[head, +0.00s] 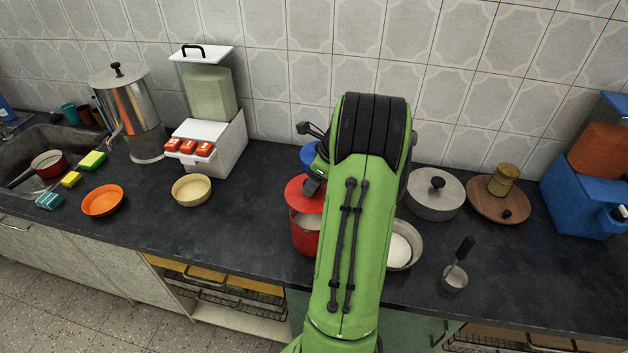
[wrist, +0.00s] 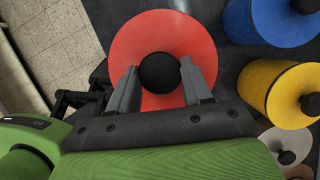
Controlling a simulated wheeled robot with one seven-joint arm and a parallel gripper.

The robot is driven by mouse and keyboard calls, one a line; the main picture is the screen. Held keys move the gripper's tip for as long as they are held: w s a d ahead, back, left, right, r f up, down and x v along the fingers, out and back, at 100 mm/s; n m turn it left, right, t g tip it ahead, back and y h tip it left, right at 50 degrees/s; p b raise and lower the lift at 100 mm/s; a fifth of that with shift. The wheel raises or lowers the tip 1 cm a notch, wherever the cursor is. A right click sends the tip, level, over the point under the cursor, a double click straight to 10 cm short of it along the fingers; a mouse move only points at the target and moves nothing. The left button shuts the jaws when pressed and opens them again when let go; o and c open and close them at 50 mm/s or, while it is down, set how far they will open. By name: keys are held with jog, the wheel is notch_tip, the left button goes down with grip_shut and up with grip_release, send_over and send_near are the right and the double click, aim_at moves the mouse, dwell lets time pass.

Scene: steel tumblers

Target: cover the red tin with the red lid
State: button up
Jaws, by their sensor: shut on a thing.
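The red lid (head: 298,192) is a round disc with a black knob. It is held above the red tin (head: 304,241), and the tin's pale open inside shows below the lid's front edge. In the wrist view the red lid (wrist: 160,28) is seen from above, with my gripper's (wrist: 158,76) two fingers on either side of the black knob. My gripper is shut on the lid. In the head view my gripper (head: 314,184) is largely hidden by my green arm. The tin is hidden under the lid in the wrist view.
A blue-lidded tin (head: 307,154) stands close behind; a yellow lid (wrist: 280,93) is near it in the wrist view. Right of my arm are a pale-filled pan (head: 402,244), a grey lidded pot (head: 436,197) and a ladle (head: 456,275).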

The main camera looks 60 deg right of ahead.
aim_at(318, 194)
jog(key=shift+s+r, duration=0.2)
jog(key=shift+s, duration=0.45)
jog(key=shift+w+p, duration=0.3)
jog(key=shift+p, duration=0.15)
jog(key=shift+f+b, duration=1.3)
jog(key=shift+f, duration=1.45)
jog(key=shift+s, duration=0.1)
jog(key=shift+r+p, duration=0.1)
jog(key=shift+p, duration=0.7)
jog(key=shift+f+b, duration=0.45)
jog(key=shift+f, duration=0.45)
jog(key=o, duration=1.1)
jog(key=shift+o, duration=0.2)
